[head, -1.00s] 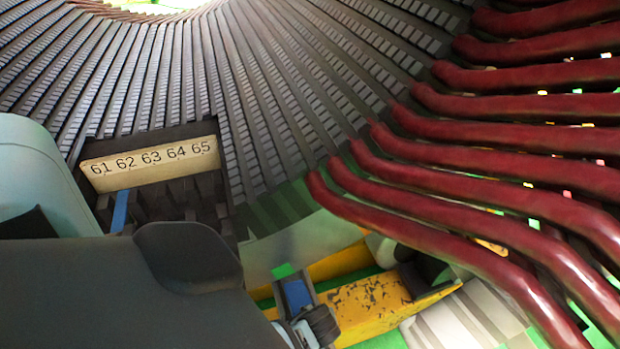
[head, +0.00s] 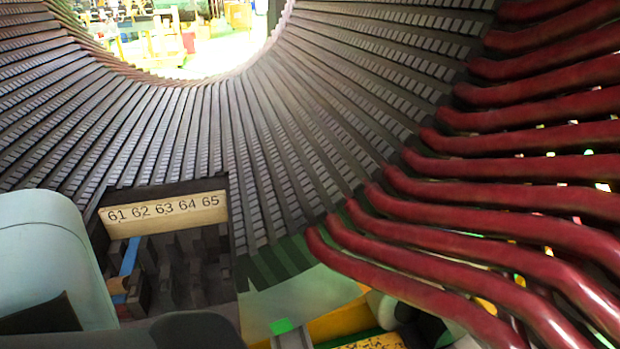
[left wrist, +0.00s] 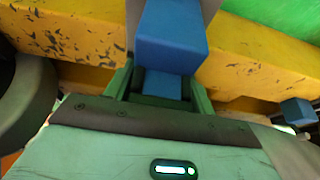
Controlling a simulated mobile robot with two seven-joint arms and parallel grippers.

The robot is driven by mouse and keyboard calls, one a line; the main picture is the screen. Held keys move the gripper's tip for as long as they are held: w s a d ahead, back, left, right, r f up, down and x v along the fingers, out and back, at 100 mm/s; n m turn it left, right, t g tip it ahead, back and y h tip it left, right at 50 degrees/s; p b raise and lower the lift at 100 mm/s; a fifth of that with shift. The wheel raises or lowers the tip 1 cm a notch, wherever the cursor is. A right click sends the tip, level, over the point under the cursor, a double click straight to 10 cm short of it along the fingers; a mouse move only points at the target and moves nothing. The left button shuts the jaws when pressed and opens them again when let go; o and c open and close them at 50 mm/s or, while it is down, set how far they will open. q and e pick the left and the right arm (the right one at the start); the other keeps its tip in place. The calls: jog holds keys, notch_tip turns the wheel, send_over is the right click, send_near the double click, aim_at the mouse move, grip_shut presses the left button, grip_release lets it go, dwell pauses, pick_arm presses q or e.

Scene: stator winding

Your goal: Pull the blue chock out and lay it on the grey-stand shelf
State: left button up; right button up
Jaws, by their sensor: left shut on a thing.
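In the left wrist view the blue chock (left wrist: 172,38) is a plain blue block in front of a chipped yellow beam (left wrist: 65,38). My left gripper (left wrist: 161,86) is shut on the near end of the chock, with a green finger on each side. The far end of the chock runs past the top edge of the view. Whether it still sits in anything cannot be told. My left gripper and this chock do not show in the head view. I cannot make out the grey-stand shelf for certain. My right gripper is not in view.
A second blue piece (left wrist: 297,111) shows at the right in the left wrist view. In the head view, a box labelled 61 to 65 (head: 165,208) holds dark bars and a blue strip (head: 130,257). Dark stator slots surround it. Red coil ends (head: 500,190) crowd the right.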

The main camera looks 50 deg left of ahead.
pick_arm(q)
jog(key=o, duration=1.5)
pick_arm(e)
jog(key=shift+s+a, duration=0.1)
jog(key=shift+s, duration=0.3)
pick_arm(q)
jog(key=p+v, duration=0.3)
jog(key=v, duration=0.4)
jog(key=shift+r, duration=0.15)
jog(key=shift+d+r, duration=0.15)
jog(key=shift+r, duration=0.1)
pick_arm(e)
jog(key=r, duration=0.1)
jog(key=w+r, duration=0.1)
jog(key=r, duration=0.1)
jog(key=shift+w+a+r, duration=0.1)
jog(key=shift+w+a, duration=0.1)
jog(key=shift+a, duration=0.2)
pick_arm(q)
jog(key=shift+c, duration=0.3)
